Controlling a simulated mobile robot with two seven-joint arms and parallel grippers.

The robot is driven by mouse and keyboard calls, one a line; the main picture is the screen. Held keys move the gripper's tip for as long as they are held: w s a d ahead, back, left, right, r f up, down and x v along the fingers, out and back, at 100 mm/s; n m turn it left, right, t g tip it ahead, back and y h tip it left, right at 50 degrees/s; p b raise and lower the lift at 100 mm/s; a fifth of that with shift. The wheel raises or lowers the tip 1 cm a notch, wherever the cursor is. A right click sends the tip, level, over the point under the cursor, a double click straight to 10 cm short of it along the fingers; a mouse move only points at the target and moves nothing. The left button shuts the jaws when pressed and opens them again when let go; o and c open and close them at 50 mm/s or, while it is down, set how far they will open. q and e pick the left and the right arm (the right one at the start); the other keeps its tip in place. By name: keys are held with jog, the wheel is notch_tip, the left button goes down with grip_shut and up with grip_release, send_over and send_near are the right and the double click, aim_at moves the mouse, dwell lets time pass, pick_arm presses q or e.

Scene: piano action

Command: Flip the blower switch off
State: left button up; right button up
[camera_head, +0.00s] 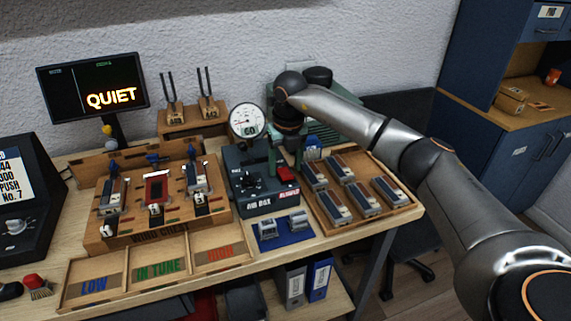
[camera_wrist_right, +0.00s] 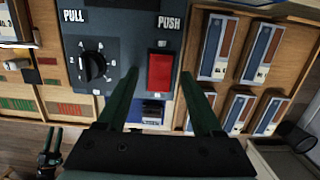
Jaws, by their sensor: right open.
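The red blower switch (camera_head: 287,174) sits on the top right of the dark air box (camera_head: 245,200). It also shows in the right wrist view (camera_wrist_right: 160,72), below the word PUSH. My right gripper (camera_wrist_right: 160,76) is open and empty, with one green finger on each side of the switch in that view. In the head view my right gripper (camera_head: 286,157) points down over the switch. I cannot tell its exact height or whether it touches. A small dark green shape (camera_wrist_right: 48,150) at the lower left of the wrist view may be my left gripper; its jaws are unclear.
A black knob (camera_wrist_right: 93,67) is left of the switch. A round gauge (camera_head: 244,121) stands at the box's back. A wooden tray (camera_head: 345,222) of several reed blocks is close on the right. A blue mat (camera_head: 284,240) with small metal parts lies in front.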

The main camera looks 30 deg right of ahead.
aim_at(288, 176)
notch_tip(288, 176, up, 12)
jog(key=s, duration=0.1)
jog(key=shift+s+a+r, duration=0.15)
jog(key=shift+s+a, duration=0.05)
jog(key=shift+s, duration=0.1)
dwell(0.5)
